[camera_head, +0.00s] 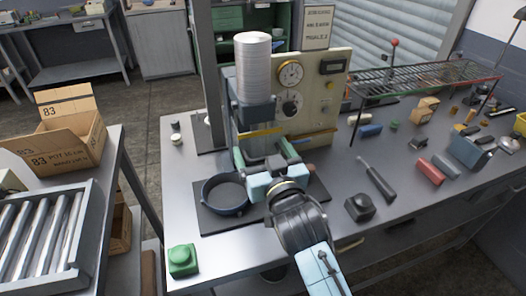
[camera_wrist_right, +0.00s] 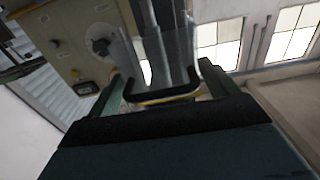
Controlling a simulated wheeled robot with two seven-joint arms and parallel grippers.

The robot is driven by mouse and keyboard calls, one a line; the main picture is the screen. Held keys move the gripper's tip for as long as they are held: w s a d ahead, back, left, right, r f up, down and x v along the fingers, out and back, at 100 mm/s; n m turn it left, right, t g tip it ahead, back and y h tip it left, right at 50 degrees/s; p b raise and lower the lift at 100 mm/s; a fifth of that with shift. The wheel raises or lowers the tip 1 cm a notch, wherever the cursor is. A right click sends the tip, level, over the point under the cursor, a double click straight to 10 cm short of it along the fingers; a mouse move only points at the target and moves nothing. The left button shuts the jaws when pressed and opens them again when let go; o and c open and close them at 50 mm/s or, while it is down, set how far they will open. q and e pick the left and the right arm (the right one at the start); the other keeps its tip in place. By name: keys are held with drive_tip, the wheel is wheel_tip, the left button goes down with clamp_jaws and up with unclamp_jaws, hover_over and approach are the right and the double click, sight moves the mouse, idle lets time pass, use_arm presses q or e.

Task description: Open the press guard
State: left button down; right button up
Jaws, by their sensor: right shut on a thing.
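The press (camera_head: 251,70) stands at the back of the table, with a silver cylinder above a grey block and a beige gauge panel (camera_head: 320,95) beside it. A yellow-edged bar (camera_head: 262,133), apparently the guard's edge, crosses low on its front. My right gripper (camera_head: 265,154) reaches up to it, its green fingers on either side of a dark U-shaped handle. In the right wrist view the handle (camera_wrist_right: 165,97) lies between the fingers, and the gripper is shut on it. The guard's panel is hard to make out. My left gripper is not in view.
A dark round pan (camera_head: 226,193) sits on a black mat (camera_head: 215,222) left of my right gripper. A green block (camera_head: 183,260) is at the front left.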

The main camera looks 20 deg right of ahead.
drive_tip(key=o, duration=1.1)
drive_tip(key=s, duration=0.9)
drive_tip(key=s+b, duration=0.1)
drive_tip(key=s, duration=0.3)
drive_tip(key=shift+s+d, duration=0.2)
drive_tip(key=shift+d, duration=0.05)
drive_tip(key=shift+f, duration=0.15)
